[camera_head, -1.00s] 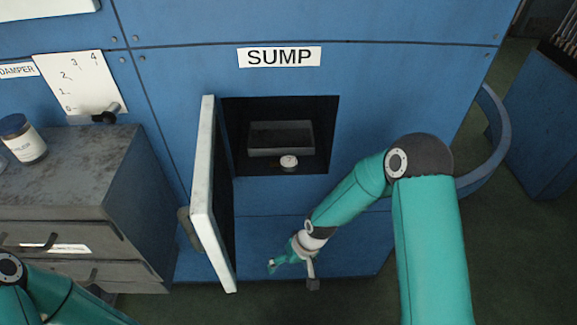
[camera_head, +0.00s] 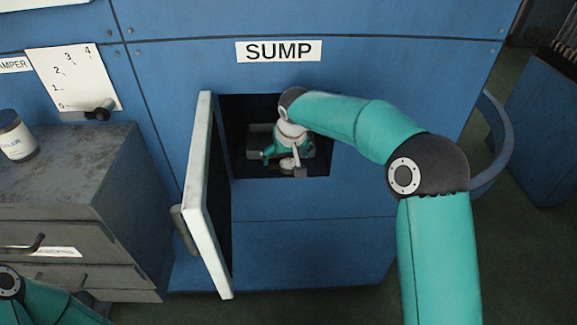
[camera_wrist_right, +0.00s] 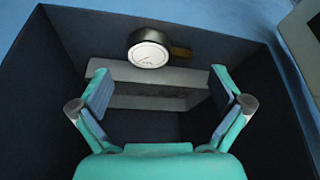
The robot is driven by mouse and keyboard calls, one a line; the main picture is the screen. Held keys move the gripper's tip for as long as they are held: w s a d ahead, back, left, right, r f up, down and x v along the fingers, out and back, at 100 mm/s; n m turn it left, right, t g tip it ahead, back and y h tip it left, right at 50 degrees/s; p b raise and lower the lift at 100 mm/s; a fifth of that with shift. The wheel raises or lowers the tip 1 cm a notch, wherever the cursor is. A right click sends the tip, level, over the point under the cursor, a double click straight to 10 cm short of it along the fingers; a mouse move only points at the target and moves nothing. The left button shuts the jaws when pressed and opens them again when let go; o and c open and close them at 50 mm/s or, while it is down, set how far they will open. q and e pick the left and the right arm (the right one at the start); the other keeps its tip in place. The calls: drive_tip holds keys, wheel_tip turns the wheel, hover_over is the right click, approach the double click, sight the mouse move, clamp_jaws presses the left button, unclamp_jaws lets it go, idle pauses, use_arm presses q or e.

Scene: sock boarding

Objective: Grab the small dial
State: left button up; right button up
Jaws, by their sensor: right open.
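The small dial (camera_head: 288,164) is a round gauge with a white face, at the front of the recess under the SUMP label. In the right wrist view the dial (camera_wrist_right: 149,54) has a dark rim and a brass stub at its side, and lies beyond my fingertips. My right gripper (camera_head: 284,163) is inside the recess opening, close to the dial. In the right wrist view my right gripper (camera_wrist_right: 162,88) is open, with nothing between its fingers. My left gripper is out of view; only part of my left arm shows at the lower left.
A grey tray (camera_head: 259,139) sits in the recess behind the dial. The white-edged door (camera_head: 201,200) stands open at the left of the opening. A grey drawer cabinet (camera_head: 75,185) with a labelled jar (camera_head: 16,137) stands further left. The damper lever (camera_head: 98,112) is above it.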

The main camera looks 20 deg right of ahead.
sight(283, 163)
drive_tip(key=x, duration=0.3)
drive_tip(key=shift+f, duration=0.3)
